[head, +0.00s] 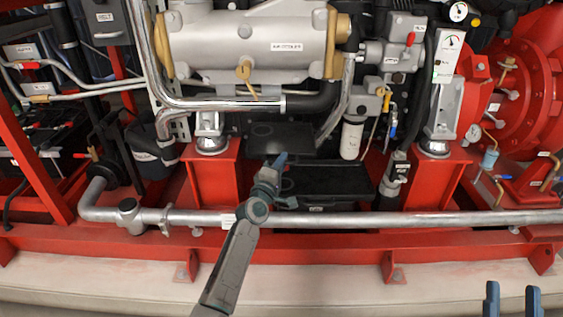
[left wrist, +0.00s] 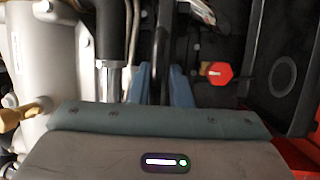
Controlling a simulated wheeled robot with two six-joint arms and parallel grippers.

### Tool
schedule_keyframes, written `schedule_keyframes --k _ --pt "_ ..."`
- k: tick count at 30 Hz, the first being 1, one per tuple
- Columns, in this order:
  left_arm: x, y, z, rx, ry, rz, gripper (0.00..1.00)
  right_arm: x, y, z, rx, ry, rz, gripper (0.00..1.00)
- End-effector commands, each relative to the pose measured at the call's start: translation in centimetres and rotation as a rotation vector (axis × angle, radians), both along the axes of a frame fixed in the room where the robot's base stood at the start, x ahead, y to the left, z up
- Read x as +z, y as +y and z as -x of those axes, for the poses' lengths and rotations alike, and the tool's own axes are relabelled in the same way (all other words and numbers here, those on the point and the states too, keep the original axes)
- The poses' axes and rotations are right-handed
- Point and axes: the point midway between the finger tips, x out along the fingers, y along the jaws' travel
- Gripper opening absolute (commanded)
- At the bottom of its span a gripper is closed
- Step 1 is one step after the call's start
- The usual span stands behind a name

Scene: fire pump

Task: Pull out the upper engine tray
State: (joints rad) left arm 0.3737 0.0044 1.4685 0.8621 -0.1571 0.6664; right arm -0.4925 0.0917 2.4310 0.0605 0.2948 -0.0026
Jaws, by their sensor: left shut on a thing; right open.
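The upper engine tray (head: 300,137) is a flat black tray under the grey engine block in the head view. My left gripper (head: 280,163) is at its front edge, covering part of it. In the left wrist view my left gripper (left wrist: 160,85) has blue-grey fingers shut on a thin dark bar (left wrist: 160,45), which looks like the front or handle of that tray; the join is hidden. A second black tray (head: 340,180) lies lower, just behind the silver pipe. My right gripper (head: 512,298) is open and empty at the bottom right, away from the machine.
A long silver pipe (head: 370,219) runs across the front, below my left gripper. Red posts (head: 213,185) and (head: 428,185) stand on both sides of the trays. A white cylinder (head: 351,137) hangs right of the upper tray. A red knob (left wrist: 215,73) is right beside my left fingers.

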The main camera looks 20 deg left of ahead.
Motion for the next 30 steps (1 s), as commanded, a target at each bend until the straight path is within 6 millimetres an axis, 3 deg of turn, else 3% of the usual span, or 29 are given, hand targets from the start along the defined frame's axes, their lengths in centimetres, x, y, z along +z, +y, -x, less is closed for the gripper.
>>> schedule_keyframes --k 9,18,24,30 --pt "0.5 -1.1 3.5 0.002 -0.005 0.000 0.00 -6.7 0.1 -1.3 0.008 0.410 -0.026 0.43" --pt "0.5 -2.5 8.5 0.001 -0.005 0.003 0.00 -13.7 0.5 0.3 0.027 0.790 -0.048 0.43" --pt "0.5 -3.3 11.6 0.003 -0.007 0.000 0.00 -15.6 0.7 1.0 0.034 0.885 -0.052 0.43" --pt "0.7 -3.4 12.1 0.004 -0.010 0.000 0.00 -15.9 0.8 1.2 0.035 0.902 -0.052 0.43"
